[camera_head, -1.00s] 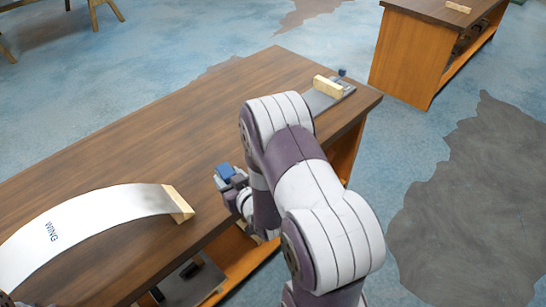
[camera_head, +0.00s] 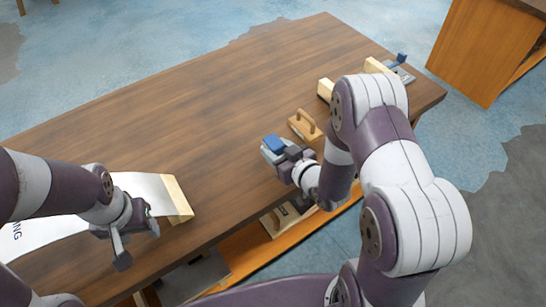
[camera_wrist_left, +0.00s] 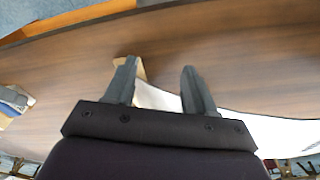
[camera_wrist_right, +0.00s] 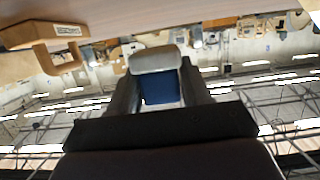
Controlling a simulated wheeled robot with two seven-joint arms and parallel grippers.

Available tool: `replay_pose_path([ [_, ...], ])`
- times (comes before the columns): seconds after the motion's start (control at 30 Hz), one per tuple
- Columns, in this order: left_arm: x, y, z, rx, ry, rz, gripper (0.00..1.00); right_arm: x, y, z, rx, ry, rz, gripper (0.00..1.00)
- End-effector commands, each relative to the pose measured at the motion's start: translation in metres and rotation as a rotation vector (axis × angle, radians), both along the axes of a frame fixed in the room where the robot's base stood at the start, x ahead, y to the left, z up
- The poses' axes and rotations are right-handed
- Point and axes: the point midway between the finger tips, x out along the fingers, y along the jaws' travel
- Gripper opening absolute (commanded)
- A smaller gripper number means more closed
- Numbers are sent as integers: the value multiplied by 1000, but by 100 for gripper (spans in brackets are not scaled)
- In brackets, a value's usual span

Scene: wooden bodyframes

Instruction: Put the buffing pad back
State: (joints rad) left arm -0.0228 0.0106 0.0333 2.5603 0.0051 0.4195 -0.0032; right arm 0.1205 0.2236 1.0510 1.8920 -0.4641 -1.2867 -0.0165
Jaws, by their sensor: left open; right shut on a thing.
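My right gripper (camera_head: 278,154) is shut on the buffing pad, a blue block with a pale grey pad (camera_wrist_right: 158,60). In the head view the pad's blue part (camera_head: 275,144) shows over the table's front edge side. In the right wrist view the blue part (camera_wrist_right: 158,90) sits between both fingers. My left gripper (camera_head: 135,236) is open and empty over the near left of the table, in front of the wing panel. Its two fingers stand apart in the left wrist view (camera_wrist_left: 158,78). Whether the pad touches the table cannot be told.
The white wing panel (camera_head: 148,188) with a wooden end strip (camera_head: 178,199) lies at left. A wooden handled block (camera_head: 304,125) stands just beyond the right gripper. The middle tabletop (camera_head: 190,110) is clear.

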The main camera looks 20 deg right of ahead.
Motion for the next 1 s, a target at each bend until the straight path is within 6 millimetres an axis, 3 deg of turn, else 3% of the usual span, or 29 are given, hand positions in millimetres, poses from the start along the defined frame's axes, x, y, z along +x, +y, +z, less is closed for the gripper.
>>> replay_pose_path([
  [0.13, 0, 0, -2, 0, 0, 0, 55, 17, 11, -13, 0, 1, 0, 13],
  [0.37, 0, 0, -6, 0, 0, 0, 55, 19, 12, -51, 1, 4, -3, 13],
  [0.77, 0, 0, -10, 0, 0, 0, 55, 19, 12, -58, 0, 0, -2, 13],
  [0.8, 0, 0, -10, 0, 0, 0, 55, 19, 12, -58, 0, 0, -2, 51],
  [0.87, 0, 0, -9, 0, 0, 0, 55, 19, 12, -57, 0, 0, -2, 71],
  [1.0, 0, 0, -9, 0, 0, 0, 55, 19, 12, -57, 0, 1, -2, 73],
])
